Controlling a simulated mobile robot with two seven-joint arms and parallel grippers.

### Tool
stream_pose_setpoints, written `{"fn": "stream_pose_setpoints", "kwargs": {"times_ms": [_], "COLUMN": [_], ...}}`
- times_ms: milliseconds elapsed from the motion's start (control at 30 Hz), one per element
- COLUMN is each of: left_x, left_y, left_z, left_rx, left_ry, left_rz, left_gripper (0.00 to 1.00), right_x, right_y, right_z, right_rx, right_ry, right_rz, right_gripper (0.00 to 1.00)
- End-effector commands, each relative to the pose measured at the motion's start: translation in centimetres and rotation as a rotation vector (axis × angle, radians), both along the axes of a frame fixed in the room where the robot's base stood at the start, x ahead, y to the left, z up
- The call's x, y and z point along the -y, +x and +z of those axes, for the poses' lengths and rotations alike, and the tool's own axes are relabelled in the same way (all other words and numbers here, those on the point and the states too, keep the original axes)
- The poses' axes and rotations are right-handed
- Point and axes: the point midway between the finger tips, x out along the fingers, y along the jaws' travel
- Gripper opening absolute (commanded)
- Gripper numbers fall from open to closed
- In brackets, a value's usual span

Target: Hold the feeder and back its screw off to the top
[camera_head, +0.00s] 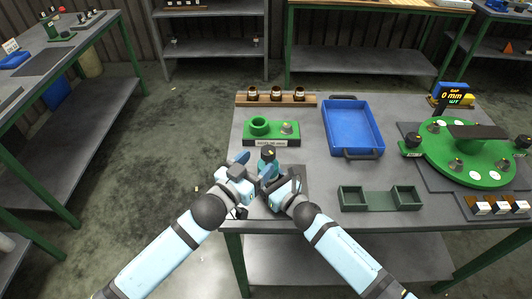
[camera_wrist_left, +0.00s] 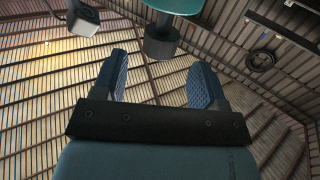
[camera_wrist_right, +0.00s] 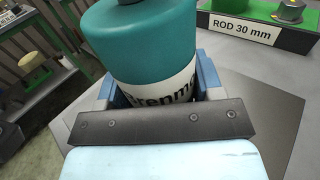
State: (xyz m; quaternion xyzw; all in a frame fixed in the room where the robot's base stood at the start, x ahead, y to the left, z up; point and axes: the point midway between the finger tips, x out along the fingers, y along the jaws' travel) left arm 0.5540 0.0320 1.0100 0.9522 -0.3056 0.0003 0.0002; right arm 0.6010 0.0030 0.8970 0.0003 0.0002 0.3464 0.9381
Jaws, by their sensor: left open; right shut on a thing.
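The feeder is a teal-topped bottle (camera_wrist_right: 145,40) with a white lettered label, standing roughly upright in the right wrist view. My right gripper (camera_wrist_right: 160,82) is shut around its labelled lower body. In the head view the feeder (camera_head: 267,168) shows small, with a dark top, between my two hands at the table's front edge. My left gripper (camera_head: 241,160) is open and empty, just left of the feeder's top. In the left wrist view a dark round knob (camera_wrist_left: 160,42) under a teal part lies just beyond the open left fingers (camera_wrist_left: 160,75), apart from them. The screw itself is not clearly visible.
A green block (camera_head: 262,132) labelled "ROD 30 mm" lies behind the feeder. A wooden rack (camera_head: 300,100) with brown bottles stands behind it. A blue tray (camera_head: 374,118), a green two-bin holder (camera_head: 380,206) and a round green fixture (camera_head: 440,170) occupy the right side.

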Motion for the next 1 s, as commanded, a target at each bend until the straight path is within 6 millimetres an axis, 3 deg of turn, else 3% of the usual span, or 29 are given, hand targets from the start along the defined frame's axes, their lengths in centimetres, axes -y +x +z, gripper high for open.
{"fn": "stream_pose_setpoints", "kwargs": {"times_ms": [200, 467, 833, 1000], "left_x": [-2.5, -3.6, -3.3, -1.2], "left_y": [-3.5, -5.1, -5.0, -4.8], "left_z": [-0.1, 0.1, 0.2, 1.0], "left_rx": [-0.001, 0.002, 0.007, 0.04], "left_ry": [0.0, -0.001, -0.002, -0.015], "left_rz": [-0.001, 0.0, -0.016, -0.131], "left_gripper": [0.66, 0.66, 0.66, 0.66], "right_x": [0.0, 0.0, 0.1, 0.1], "right_y": [0.0, 0.0, 0.0, 0.0], "right_z": [-0.1, -0.1, 0.0, 0.0], "right_rx": [-0.001, -0.001, -0.001, -0.001], "right_ry": [0.0, 0.0, 0.0, -0.001], "right_rz": [0.0, -0.001, -0.001, -0.001], "right_gripper": [0.21, 0.21, 0.21, 0.21]}}
